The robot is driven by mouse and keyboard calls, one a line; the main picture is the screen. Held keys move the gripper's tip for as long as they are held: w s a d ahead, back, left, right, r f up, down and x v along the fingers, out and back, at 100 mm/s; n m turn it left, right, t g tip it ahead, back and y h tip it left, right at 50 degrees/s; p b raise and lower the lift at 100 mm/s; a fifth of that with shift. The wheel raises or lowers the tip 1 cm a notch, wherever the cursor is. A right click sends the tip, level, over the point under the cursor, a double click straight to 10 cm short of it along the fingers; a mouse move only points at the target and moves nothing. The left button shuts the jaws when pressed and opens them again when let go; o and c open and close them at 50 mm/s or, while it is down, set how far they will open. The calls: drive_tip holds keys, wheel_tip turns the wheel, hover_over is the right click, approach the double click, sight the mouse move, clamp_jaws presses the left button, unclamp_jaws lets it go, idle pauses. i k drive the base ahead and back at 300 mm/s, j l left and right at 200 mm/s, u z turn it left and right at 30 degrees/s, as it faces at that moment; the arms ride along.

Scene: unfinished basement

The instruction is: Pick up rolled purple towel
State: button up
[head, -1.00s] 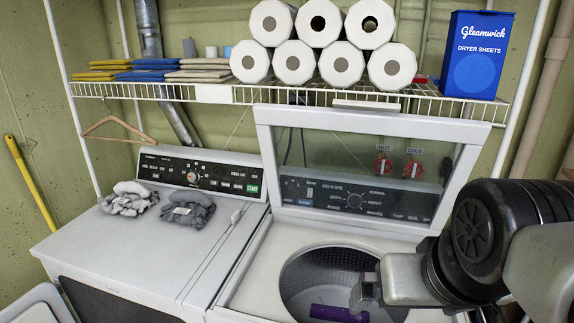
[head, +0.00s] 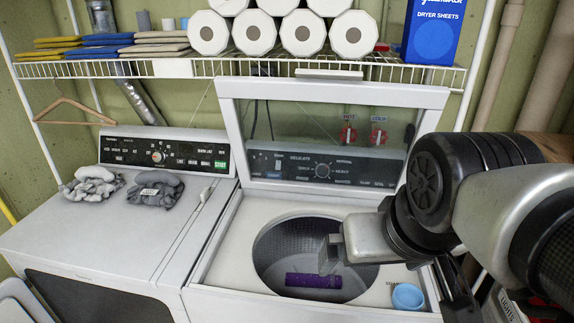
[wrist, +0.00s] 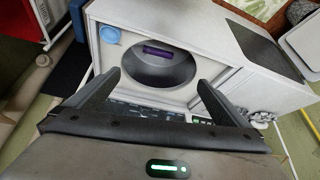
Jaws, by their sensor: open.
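The rolled purple towel (head: 314,280) lies at the bottom of the open washer drum (head: 268,248), toward its near side. It also shows in the wrist view (wrist: 158,52) inside the round drum opening. My gripper (head: 328,255) is above the drum's right part in the head view, apart from the towel. In the wrist view the two fingers of my gripper (wrist: 155,85) are spread wide with nothing between them, and the drum opening lies beyond them.
The washer's raised glass lid (head: 335,92) stands behind the drum. A blue cup (head: 407,297) sits on the washer's front right corner. The dryer (head: 95,235) on the left carries two grey bundles (head: 155,190). A wire shelf (head: 240,69) above holds paper rolls and a blue box (head: 434,32).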

sight(292, 279)
drive_tip(key=j+z, duration=0.4)
drive_tip(key=j, duration=1.05)
